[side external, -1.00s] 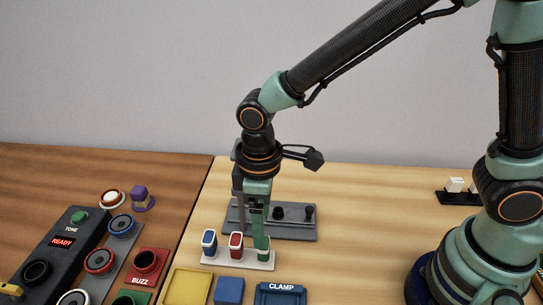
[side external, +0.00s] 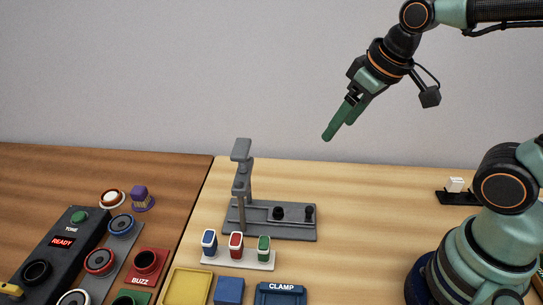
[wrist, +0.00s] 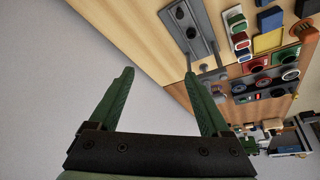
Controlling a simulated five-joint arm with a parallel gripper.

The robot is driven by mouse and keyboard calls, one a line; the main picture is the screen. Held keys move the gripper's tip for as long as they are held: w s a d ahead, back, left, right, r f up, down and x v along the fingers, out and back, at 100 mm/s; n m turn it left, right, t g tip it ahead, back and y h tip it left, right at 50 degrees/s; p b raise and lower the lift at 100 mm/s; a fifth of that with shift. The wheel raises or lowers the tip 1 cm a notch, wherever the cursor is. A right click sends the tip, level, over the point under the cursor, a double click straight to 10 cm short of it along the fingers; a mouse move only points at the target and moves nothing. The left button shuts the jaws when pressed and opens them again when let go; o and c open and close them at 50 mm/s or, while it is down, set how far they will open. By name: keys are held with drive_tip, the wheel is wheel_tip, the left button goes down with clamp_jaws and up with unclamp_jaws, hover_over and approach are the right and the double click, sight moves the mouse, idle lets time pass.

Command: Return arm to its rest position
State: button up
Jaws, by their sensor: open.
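My gripper (side external: 343,119) is raised high above the light wood table, in front of the grey wall, with its green fingers tilted down to the left. In the wrist view my gripper (wrist: 160,95) has its two fingers wide apart with nothing between them. No object is near the fingers.
Below on the left stand a grey stand (side external: 270,220), a white rack (side external: 238,258) with blue, red and green pieces, a yellow tray (side external: 187,287), a blue block (side external: 229,290), the CLAMP tray (side external: 281,293) and a dark console (side external: 55,245). The air around my gripper is clear.

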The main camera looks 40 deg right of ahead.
drive_tip(key=shift+s+d+r+m+t, duration=0.25)
drive_tip(key=shift+s+d+m, duration=0.1)
drive_tip(key=shift+d, duration=0.3)
drive_tip(key=shift+s+d+r+m+t, duration=0.15)
drive_tip(key=shift+s+d+r+m, duration=0.15)
drive_tip(key=shift+d, duration=0.35)
